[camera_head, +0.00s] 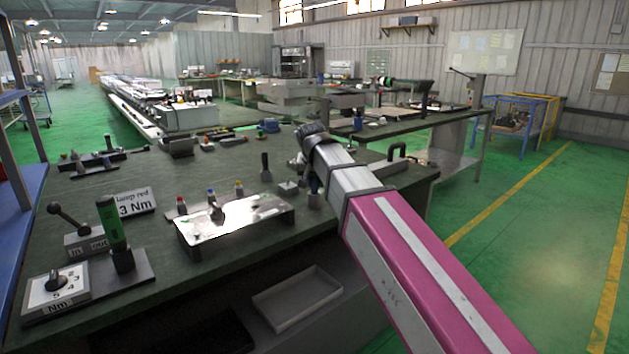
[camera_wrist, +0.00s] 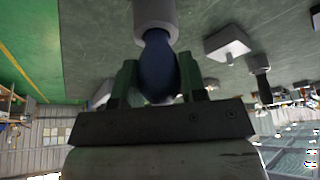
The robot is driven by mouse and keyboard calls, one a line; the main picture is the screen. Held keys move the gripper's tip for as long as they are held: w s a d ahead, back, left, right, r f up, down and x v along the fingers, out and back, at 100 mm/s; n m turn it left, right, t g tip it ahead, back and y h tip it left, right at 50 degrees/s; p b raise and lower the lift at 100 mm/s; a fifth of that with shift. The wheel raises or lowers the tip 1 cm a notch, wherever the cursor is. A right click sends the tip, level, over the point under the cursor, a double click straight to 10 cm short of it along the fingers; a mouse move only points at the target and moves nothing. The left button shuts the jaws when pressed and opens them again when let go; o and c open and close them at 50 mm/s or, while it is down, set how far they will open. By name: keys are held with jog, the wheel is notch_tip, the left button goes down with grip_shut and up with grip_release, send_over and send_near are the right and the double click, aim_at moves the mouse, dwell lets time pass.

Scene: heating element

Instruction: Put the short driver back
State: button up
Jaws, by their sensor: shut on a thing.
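The thing in my gripper (camera_wrist: 157,76) is a dark blue, rounded handle (camera_wrist: 157,62), which I take to be the short driver. The two green fingers are shut on its sides in the wrist view. A grey cylinder (camera_wrist: 155,14) lies directly beyond the handle, in line with it; I cannot tell whether it is a holder or whether the driver is seated in it. In the head view my gripper (camera_head: 309,181) is at the bench's right part, low over the top, and my arm largely hides the driver.
On the dark bench (camera_head: 170,265) a square grey block (camera_head: 289,188) and a black-handled tool (camera_head: 265,166) stand left of my gripper. A shiny metal plate (camera_head: 238,222) lies nearer, with several coloured-tip pieces behind it. A green driver (camera_head: 112,222) stands at left. A black arched handle (camera_head: 397,151) is right.

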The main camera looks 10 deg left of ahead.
jog(key=o, duration=0.9)
jog(key=shift+o, duration=0.2)
jog(key=v, duration=1.2)
jog(key=shift+r, duration=0.15)
